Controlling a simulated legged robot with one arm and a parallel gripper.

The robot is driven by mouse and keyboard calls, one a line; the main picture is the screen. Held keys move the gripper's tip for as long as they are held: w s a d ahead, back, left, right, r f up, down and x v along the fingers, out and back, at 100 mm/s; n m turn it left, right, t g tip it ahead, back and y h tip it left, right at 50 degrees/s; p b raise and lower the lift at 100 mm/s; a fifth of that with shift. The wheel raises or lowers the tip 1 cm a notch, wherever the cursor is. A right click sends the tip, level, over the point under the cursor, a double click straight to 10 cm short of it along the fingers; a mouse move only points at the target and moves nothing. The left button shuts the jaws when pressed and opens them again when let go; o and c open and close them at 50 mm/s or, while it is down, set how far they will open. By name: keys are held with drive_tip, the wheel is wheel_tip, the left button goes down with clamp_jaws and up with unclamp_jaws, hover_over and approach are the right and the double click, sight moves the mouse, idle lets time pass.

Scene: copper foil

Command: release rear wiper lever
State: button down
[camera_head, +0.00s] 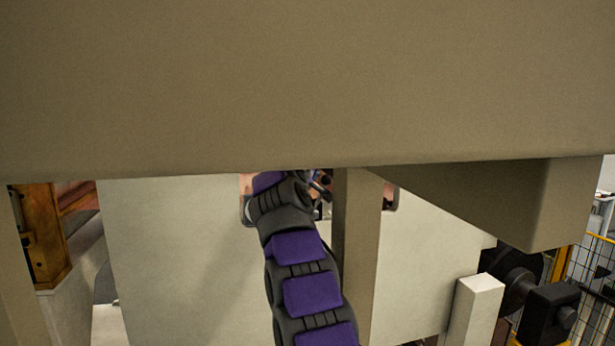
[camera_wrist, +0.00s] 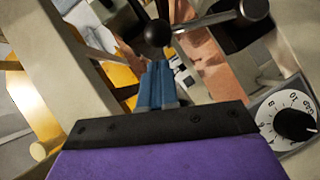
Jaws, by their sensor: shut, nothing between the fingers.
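In the wrist view, my gripper (camera_wrist: 158,68) has its blue fingers shut together and holds nothing. A dark ball knob (camera_wrist: 157,33) is just beyond the fingertips; I cannot tell whether they touch. A metal lever rod (camera_wrist: 205,21) runs right from near this knob to a second dark round knob (camera_wrist: 252,10) at the top edge. I cannot tell which of these belongs to the rear wiper lever. In the head view, my arm reaches up to an opening in a pale panel (camera_head: 170,250), and the gripper and levers are mostly hidden there.
A copper-coloured sheet (camera_wrist: 207,62) lies behind the levers. A white dial (camera_wrist: 287,118) with a black knob is at the right in the wrist view. In the head view, a wide beam (camera_head: 300,80) crosses above, and an upright post (camera_head: 356,260) stands right beside my arm.

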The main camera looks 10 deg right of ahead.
drive_tip(key=shift+d, duration=1)
drive_tip(key=shift+a, duration=0.1)
drive_tip(key=b+v, duration=0.3)
drive_tip(key=v, duration=1.4)
drive_tip(key=shift+a+b, duration=0.2)
drive_tip(key=shift+b, duration=0.1)
